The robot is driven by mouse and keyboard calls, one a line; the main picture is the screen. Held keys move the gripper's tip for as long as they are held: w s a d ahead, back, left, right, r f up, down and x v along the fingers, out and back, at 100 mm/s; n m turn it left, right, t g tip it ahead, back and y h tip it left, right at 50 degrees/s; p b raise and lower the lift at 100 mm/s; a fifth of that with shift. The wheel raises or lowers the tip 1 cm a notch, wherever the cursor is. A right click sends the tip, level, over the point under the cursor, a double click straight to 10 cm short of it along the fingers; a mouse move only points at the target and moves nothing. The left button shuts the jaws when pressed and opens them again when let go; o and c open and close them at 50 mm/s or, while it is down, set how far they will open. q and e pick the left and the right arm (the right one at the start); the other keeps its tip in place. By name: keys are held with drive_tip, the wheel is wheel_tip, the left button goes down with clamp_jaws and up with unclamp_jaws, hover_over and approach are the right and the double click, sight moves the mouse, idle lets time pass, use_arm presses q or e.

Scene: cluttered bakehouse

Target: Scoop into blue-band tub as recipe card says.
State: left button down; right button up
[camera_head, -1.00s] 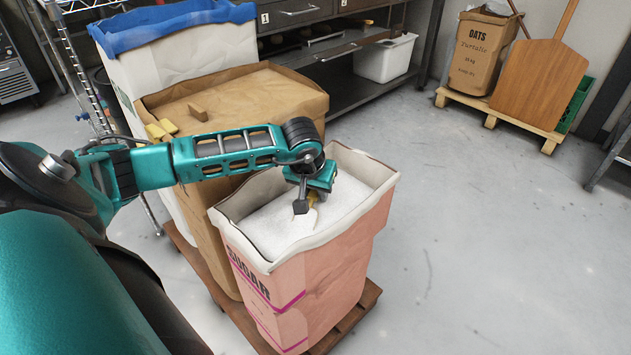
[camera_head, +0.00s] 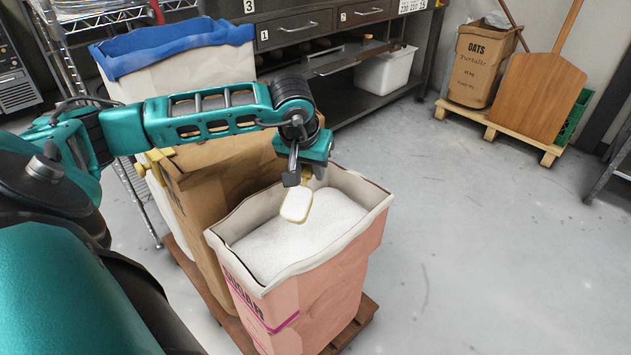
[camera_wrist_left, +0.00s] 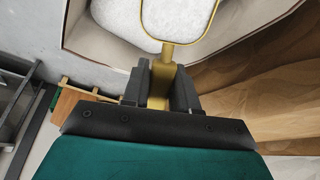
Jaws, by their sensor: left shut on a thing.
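My left gripper (camera_head: 299,178) is shut on the yellow handle of a scoop (camera_head: 297,204). The scoop is above the open pink sugar sack (camera_head: 335,275), apart from the white sugar (camera_head: 270,245) in it. In the left wrist view my gripper (camera_wrist_left: 160,90) grips the yellow handle, and the scoop (camera_wrist_left: 178,18) shows a white, grainy load inside its yellow rim. I see no blue-band tub and no recipe card in these views. My right gripper is not in view.
A brown sack (camera_head: 205,195) and a white sack with a blue rim (camera_head: 170,50) stand behind the sugar on a wooden pallet (camera_head: 358,318). A white bin (camera_head: 385,70) sits under the drawers. An oats sack (camera_head: 480,65) stands back right.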

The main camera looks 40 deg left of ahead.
use_arm(q)
drive_tip(key=shift+s+r+p, duration=0.1)
drive_tip(key=shift+r+p, duration=0.35)
drive_tip(key=shift+r, duration=0.5)
wheel_tip(320, 180, up, 2)
drive_tip(key=p, duration=0.3)
drive_tip(key=shift+r, duration=0.25)
drive_tip(key=shift+r+g+p, duration=0.3)
drive_tip(key=shift+r+p, duration=0.05)
drive_tip(key=shift+p, duration=0.1)
drive_tip(key=shift+a+r+p, duration=0.1)
drive_tip(key=shift+r+p, duration=0.2)
drive_tip(key=shift+p, duration=0.1)
wheel_tip(320, 180, up, 13)
drive_tip(key=w+g+h+p, duration=0.1)
drive_tip(key=g+p, duration=0.2)
drive_tip(key=p, duration=1.1)
drive_tip(key=shift+w+a+f+h, duration=0.15)
drive_tip(key=shift+w+a+h, duration=0.1)
drive_tip(key=shift+w+h, duration=0.05)
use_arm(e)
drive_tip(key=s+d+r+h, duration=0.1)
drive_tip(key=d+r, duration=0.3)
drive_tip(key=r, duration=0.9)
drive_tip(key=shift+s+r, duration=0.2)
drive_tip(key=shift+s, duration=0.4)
use_arm(q)
drive_tip(key=shift+d, duration=0.1)
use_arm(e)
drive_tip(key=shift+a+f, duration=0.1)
